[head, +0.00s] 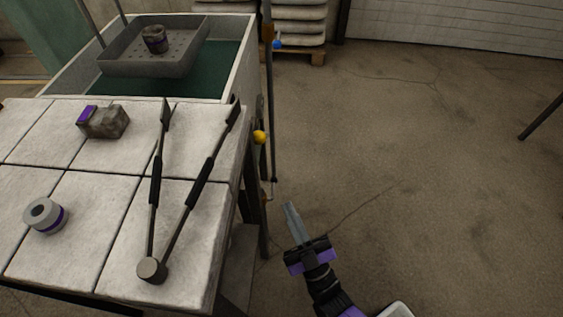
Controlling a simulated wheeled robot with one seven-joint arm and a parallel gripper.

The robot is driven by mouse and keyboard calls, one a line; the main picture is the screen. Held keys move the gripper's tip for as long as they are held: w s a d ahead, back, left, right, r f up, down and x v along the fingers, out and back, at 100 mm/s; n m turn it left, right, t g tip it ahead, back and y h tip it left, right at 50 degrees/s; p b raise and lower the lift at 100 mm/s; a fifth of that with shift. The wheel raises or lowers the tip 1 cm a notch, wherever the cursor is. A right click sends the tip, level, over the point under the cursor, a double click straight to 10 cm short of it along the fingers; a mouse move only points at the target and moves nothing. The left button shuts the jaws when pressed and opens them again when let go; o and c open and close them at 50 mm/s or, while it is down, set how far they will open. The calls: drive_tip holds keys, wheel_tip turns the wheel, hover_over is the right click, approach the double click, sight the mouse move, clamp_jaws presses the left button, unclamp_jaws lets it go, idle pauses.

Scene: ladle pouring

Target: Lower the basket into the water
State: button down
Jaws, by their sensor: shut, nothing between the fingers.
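The basket (178,62) is a grey perforated tray, hung on thin bars above the far part of a pale tank (240,60). A small dark ring-shaped piece (154,40) with a purple mark sits in it. Dark green water (215,80) shows below and beside the basket. The basket's floor appears to be above the water. My gripper (289,206) is shut and empty, over the floor to the right of the table, well apart from the basket and tank.
A tiled table (85,185) holds long dark tongs (153,185), a grey block (105,121) and a grey ring (44,215). An upright rod (271,100) with a blue ball (277,44) and a yellow ball (260,137) stands beside the tank. The floor at right is mostly clear.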

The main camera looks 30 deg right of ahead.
drive_tip(key=shift+w+d+f, duration=0.1)
drive_tip(key=shift+d, duration=0.05)
approach(263, 136)
drive_tip(key=w, duration=0.1)
drive_tip(key=w+r, duration=0.1)
drive_tip(key=w, duration=0.3)
drive_tip(key=shift+w+a+r, duration=0.2)
drive_tip(key=shift+a+r, duration=0.15)
drive_tip(key=shift+r+p, duration=0.1)
drive_tip(key=shift+p, duration=0.2)
